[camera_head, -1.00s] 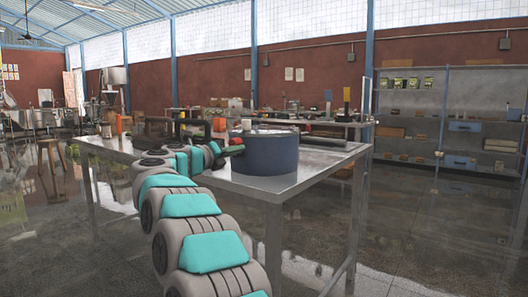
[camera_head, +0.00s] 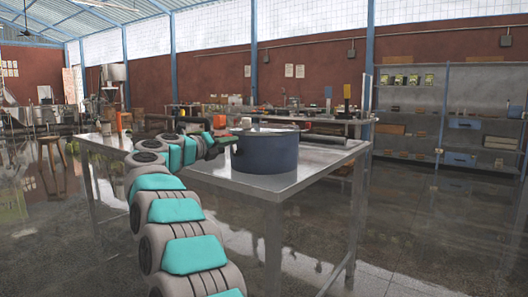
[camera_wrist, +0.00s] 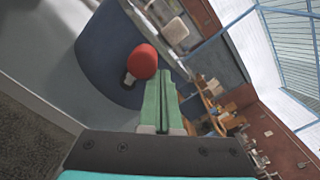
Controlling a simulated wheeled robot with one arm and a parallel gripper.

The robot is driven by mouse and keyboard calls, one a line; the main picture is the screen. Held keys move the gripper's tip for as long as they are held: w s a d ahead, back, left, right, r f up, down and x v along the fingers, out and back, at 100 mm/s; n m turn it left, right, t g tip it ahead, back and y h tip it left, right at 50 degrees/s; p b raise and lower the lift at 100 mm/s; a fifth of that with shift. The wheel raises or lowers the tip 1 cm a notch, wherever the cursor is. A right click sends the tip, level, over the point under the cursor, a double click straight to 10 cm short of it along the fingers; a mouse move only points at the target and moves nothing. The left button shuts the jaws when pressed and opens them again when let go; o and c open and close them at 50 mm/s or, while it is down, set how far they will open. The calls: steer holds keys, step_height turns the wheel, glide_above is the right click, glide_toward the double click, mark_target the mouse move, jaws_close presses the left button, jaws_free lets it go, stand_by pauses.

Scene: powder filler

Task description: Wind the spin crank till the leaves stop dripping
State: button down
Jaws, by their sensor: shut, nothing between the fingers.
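A dark blue spinner drum (camera_head: 265,154) stands on a metal table. The red knob (camera_head: 219,122) of its crank is at the drum's left side, and a pale block (camera_head: 246,123) shows at the top. My gripper (camera_head: 228,141) is beside the drum's left wall, just below the red knob. In the wrist view, the shut green fingers (camera_wrist: 163,95) have nothing between them. The red knob (camera_wrist: 142,62) with its dark stub lies just left of the fingertips; I cannot tell if they touch. The leaves inside the drum are hidden, and no dripping can be seen.
The metal table (camera_head: 270,190) has bare top in front of the drum. Dark equipment (camera_head: 325,139) lies behind it to the right. An orange bottle (camera_head: 119,121) stands at the table's far left. Wall shelves (camera_head: 440,120) are at the right, with open wet-looking floor between.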

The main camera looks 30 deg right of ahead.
steer(key=shift+w+a, duration=0.3)
steer(key=shift+w, duration=0.55)
steer(key=shift+w+a+f, duration=0.1)
steer(key=shift+w+a, duration=0.25)
steer(key=shift+w, duration=0.45)
steer(key=shift+w, duration=0.2)
steer(key=shift+w+a+f, duration=0.2)
steer(key=shift+w+f, duration=0.2)
steer(key=shift+w, duration=0.05)
steer(key=shift+f, duration=0.1)
